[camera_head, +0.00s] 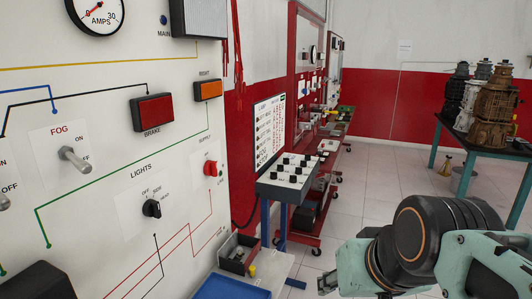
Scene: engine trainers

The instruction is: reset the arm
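My arm shows at the lower right of the head view, with a black round joint and pale green links. The left end of the visible arm (330,283) is a small dark tip at the lower edge, over the floor. The gripper's fingers cannot be made out there, so I cannot tell whether it is open or shut. Nothing is seen held. The arm is apart from the white trainer panel (110,215) on the left.
The panel carries a fog switch (75,159), a lights knob (152,208) and a red brake lamp (152,111). A blue tray (232,287) and a grey bin (238,254) sit below. A control box (288,178) stands behind. A table (487,148) with engines is at right.

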